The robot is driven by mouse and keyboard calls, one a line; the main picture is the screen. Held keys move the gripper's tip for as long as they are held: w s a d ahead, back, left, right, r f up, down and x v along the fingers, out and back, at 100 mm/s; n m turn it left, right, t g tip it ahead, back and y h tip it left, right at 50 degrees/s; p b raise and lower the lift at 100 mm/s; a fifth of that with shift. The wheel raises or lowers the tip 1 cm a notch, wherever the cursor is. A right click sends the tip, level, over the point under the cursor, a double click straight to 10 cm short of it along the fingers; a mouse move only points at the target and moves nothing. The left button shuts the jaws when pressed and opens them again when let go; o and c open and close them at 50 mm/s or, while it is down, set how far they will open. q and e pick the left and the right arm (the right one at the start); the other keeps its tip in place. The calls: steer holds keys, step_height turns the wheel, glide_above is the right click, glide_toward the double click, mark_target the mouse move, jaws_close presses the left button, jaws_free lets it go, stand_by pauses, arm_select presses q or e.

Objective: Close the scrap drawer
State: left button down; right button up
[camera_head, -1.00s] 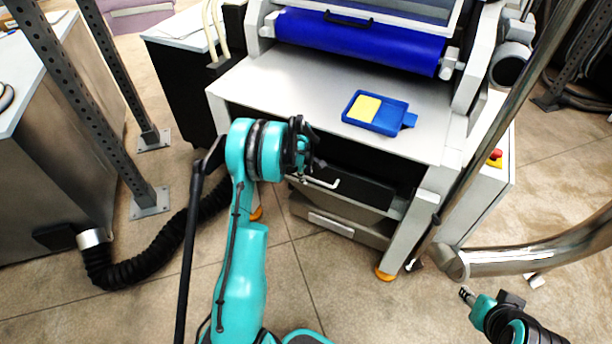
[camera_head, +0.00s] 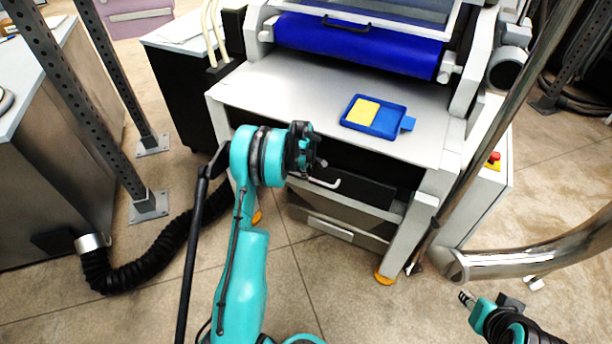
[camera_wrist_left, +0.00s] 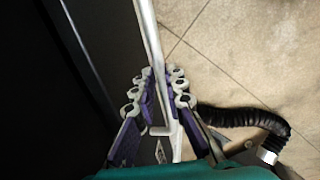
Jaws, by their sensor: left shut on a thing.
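The scrap drawer sits under the machine's table, with a dark upper front (camera_head: 365,189) and a pale handle (camera_head: 327,184). My left gripper (camera_head: 316,163) is at the left end of this front, partly hidden by its own wrist. In the left wrist view, its fingers (camera_wrist_left: 160,78) are closed around the pale handle bar (camera_wrist_left: 151,40), beside a dark panel. Whether the drawer still stands out from the frame is hard to tell. My right gripper (camera_head: 466,298) is low at the right, away from the drawer; its fingers are too small to judge.
A lower grey drawer (camera_head: 345,230) is below. A metal pipe (camera_head: 535,258) crosses at right. A black hose (camera_head: 150,260) lies left. Floor in front is clear.

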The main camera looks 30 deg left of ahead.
arm_select(q)
steer(key=c, duration=1.6)
jaws_free()
steer(key=shift+w, duration=0.35)
steer(key=shift+r, duration=0.1)
steer(key=r, duration=0.4)
steer(key=s+r, duration=0.1)
steer(key=r, duration=0.2)
steer(key=s+r, duration=0.1)
steer(key=r, duration=0.3)
steer(key=shift+s+d+r, duration=0.1)
steer(key=shift+s+r, duration=0.1)
steer(key=shift+r, duration=0.1)
